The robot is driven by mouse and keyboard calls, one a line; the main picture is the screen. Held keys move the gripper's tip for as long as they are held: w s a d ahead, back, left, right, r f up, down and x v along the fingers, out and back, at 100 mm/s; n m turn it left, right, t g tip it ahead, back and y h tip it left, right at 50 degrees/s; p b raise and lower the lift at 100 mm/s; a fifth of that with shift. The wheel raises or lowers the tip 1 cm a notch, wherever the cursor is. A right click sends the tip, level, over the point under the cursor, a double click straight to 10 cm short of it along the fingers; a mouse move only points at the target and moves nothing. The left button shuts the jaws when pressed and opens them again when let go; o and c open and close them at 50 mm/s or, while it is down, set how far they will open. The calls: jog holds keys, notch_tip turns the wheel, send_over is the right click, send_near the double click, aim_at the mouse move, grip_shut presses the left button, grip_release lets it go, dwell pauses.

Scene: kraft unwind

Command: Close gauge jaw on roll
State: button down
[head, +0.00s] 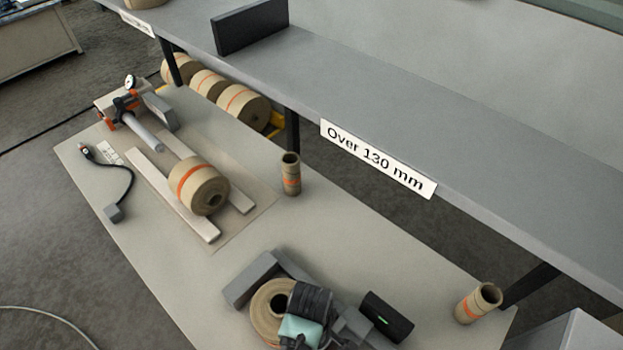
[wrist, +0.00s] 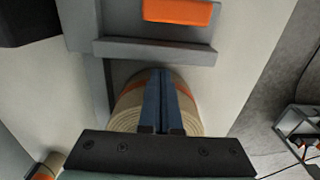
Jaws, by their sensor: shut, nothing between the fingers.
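A brown kraft roll (head: 266,312) with an orange band sits in a grey gauge (head: 252,278) at the front of the bench. In the wrist view the roll (wrist: 133,100) lies below a grey gauge bar (wrist: 155,52), with an orange pad (wrist: 178,11) above the bar. I cannot tell whether the bar touches the roll. My gripper (wrist: 167,78) is shut and empty, its blue fingers in front of the roll. In the head view my dark wrist and teal hand hide part of the roll and gauge, and the fingertips are hidden.
Another banded roll (head: 198,187) rests on two pale rails (head: 165,205). A dial device (head: 128,100) stands far left. A black box (head: 386,317) with a green light is right of the gauge. Small cores (head: 291,173) stand near the shelf labelled "Over 130 mm" (head: 378,158).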

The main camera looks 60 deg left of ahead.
jog(key=shift+w+f, duration=0.1)
jog(key=shift+f, duration=1.45)
jog(key=shift+s+a, duration=0.2)
jog(key=shift+a, duration=0.7)
jog(key=shift+s+a, duration=0.2)
jog(key=shift+a, duration=0.65)
jog(key=shift+r, duration=0.1)
